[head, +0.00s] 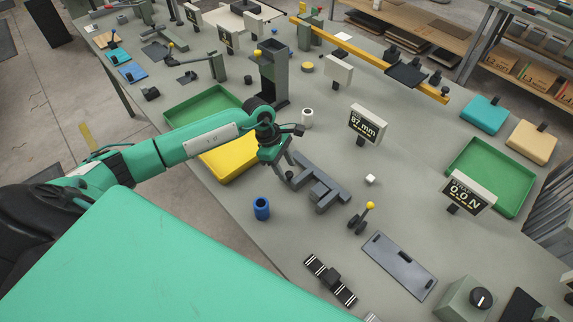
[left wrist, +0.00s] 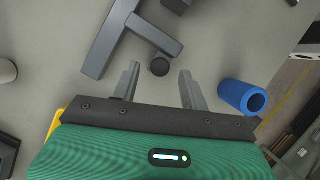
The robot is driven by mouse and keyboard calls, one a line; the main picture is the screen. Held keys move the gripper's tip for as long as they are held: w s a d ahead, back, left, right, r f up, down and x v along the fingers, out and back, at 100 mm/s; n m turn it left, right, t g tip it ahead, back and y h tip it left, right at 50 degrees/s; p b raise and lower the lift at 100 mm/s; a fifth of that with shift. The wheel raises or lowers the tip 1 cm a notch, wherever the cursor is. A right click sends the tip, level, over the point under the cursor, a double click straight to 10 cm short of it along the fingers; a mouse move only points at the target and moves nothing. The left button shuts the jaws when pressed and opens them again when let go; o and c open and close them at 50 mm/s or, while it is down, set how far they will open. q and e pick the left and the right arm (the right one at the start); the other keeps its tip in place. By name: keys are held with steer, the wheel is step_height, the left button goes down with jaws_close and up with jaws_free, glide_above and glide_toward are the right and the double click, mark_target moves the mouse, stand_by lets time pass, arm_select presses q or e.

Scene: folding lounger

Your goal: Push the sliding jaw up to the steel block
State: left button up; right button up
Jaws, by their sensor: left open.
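A dark grey vise-like fixture (head: 326,182) lies on the bench, with a long bar and cross pieces. A grey block (head: 318,191) sits at its middle; I cannot tell for sure whether this is the steel block. A black round knob (left wrist: 160,67) is at the end of a grey cross arm (left wrist: 154,36), seemingly the sliding jaw's. My left gripper (head: 286,174) is at the fixture's left end. In the left wrist view its fingers (left wrist: 159,70) are open, apart on either side of the knob. Contact cannot be told. My right gripper is not in view.
A blue cylinder (head: 261,208) stands close to the left gripper. A display reading 87 mm (head: 366,124), a small white cube (head: 370,179) and a yellow-knobbed lever (head: 361,217) stand to the right.

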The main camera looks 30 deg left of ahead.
mark_target(297, 183)
arm_select(q)
steer(key=shift+x, duration=0.8)
jaws_close()
steer(key=d, duration=0.1)
steer(key=s+d+b, duration=0.1)
steer(key=d, duration=0.1)
steer(key=shift+d, duration=0.2)
steer(key=shift+s+d, duration=0.25)
steer(key=shift+d, duration=0.2)
jaws_free()
